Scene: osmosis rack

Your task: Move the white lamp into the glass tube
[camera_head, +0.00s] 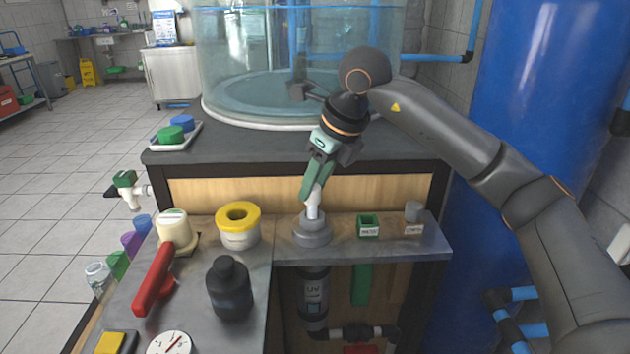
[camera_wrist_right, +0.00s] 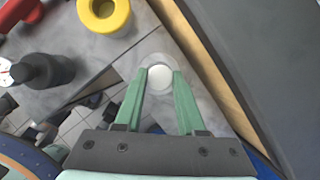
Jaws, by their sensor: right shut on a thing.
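The white lamp (camera_head: 313,203) stands nearly upright with its lower end at the grey round collar (camera_head: 312,232) on the metal shelf. My right gripper (camera_head: 311,193) is shut on the upper part of the lamp. In the right wrist view, the lamp's round white end (camera_wrist_right: 160,76) shows between the green fingertips (camera_wrist_right: 159,84). I cannot make out the glass tube itself. A dark housing marked UV (camera_head: 314,291) hangs below the shelf under the collar. How deep the lamp sits in the collar is hidden. My left gripper is not in view.
A yellow-rimmed container (camera_head: 239,226), a dark bottle (camera_head: 229,289) and a red-handled tool (camera_head: 153,279) stand left of the collar. A small green box (camera_head: 368,226) and a grey-capped item (camera_head: 413,217) are to its right. A large glass tank (camera_head: 240,60) stands behind.

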